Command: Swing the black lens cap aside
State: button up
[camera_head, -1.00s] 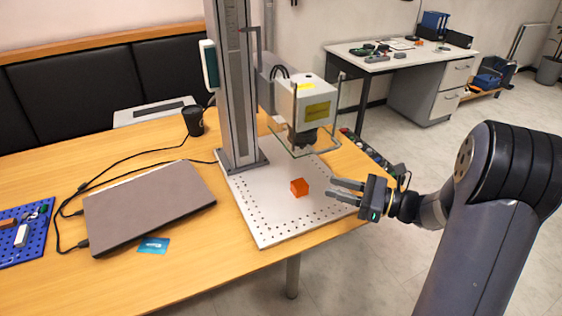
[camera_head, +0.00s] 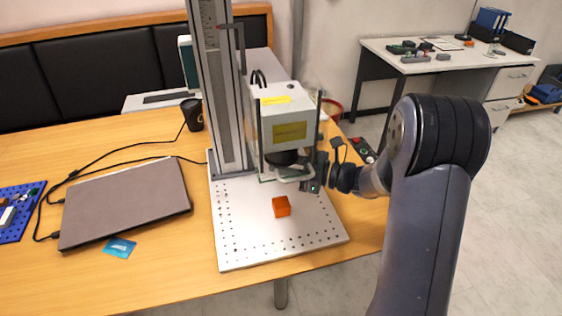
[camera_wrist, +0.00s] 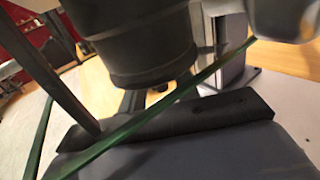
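The black lens cap appears to be the dark round piece (camera_head: 283,157) at the bottom of the white laser head (camera_head: 288,112). In the wrist view a dark cylinder (camera_wrist: 145,50) fills the upper middle; I cannot tell where lens ends and cap begins. My gripper (camera_head: 287,175) is at the front right of the cap, just under the head. Its fingers look apart, with nothing visibly held. Whether they touch the cap is unclear. The far side of the cap is hidden.
Clear green-edged panels (camera_wrist: 190,88) surround the lens, close to my gripper. The grey column (camera_head: 219,90) stands behind left. A closed laptop (camera_head: 125,203) lies farther left.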

jog(key=shift+w+a, duration=0.1)
jog(key=shift+a, duration=0.25)
jog(key=shift+c, duration=0.3)
grip_shut()
